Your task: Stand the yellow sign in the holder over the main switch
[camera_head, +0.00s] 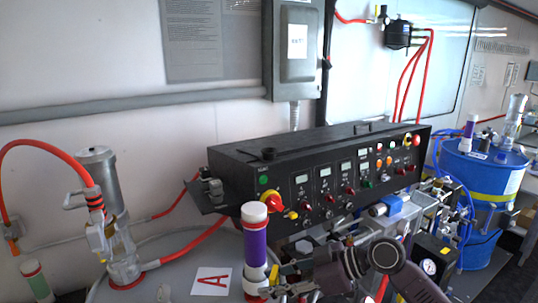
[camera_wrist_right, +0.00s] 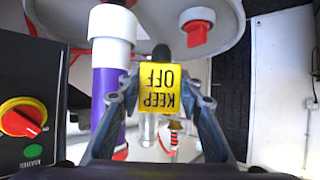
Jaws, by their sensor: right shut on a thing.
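The yellow sign (camera_wrist_right: 159,88) reads KEEP OFF, upside down in the right wrist view. My right gripper (camera_wrist_right: 160,101) is shut on it, with a finger at each side. In the head view my right gripper (camera_head: 290,281) is low in front of the control box, and only a narrow yellow part of the sign (camera_head: 274,274) shows. The main switch (camera_head: 268,200) is a red knob on yellow at the left of the box front; it also shows in the right wrist view (camera_wrist_right: 22,118).
The black control box (camera_head: 330,140) has several knobs and lights. A purple tube with a white cap (camera_head: 255,245) stands close to my right gripper. A metal cylinder with a red hose (camera_head: 105,190) is at left. A blue drum (camera_head: 480,175) is at right.

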